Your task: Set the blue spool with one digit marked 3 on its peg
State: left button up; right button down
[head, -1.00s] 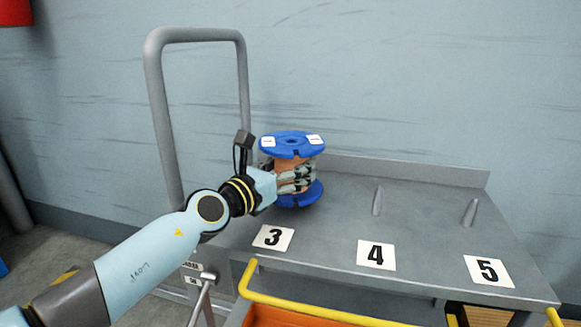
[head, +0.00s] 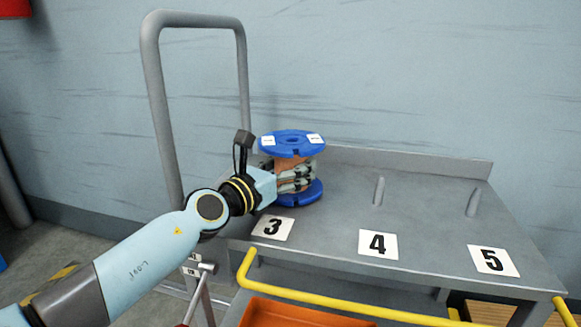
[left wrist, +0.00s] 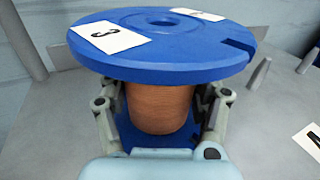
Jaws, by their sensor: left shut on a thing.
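The blue spool (head: 294,143) stands upright at the left of the grey table (head: 335,238), behind the card marked 3 (head: 272,227). It has blue flanges and a copper-coloured core. In the left wrist view the spool (left wrist: 163,50) shows a tag with one digit, 3, on its top flange. My left gripper (head: 296,178) is shut around the core, with fingers on both sides. The lower flange is at or very near the table top; I cannot tell if it touches. No peg shows under the spool. My right gripper is not in view.
A yellow rail (head: 330,304) and an orange bin (head: 300,315) are at the table's front. A grey tube frame (head: 160,90) rises at the left.

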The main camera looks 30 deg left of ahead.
pick_arm(q)
jog(key=shift+f, duration=0.1)
jog(key=shift+f+b, duration=0.25)
jog(key=shift+b, duration=0.15)
jog(key=shift+f, duration=0.15)
jog(key=o, duration=1.8)
jog(key=shift+s, duration=0.1)
jog(key=s, duration=0.4)
jog(key=s+a, duration=0.1)
jog(key=s, duration=0.6)
jog(key=shift+s+a, duration=0.3)
jog(key=shift+s, duration=0.05)
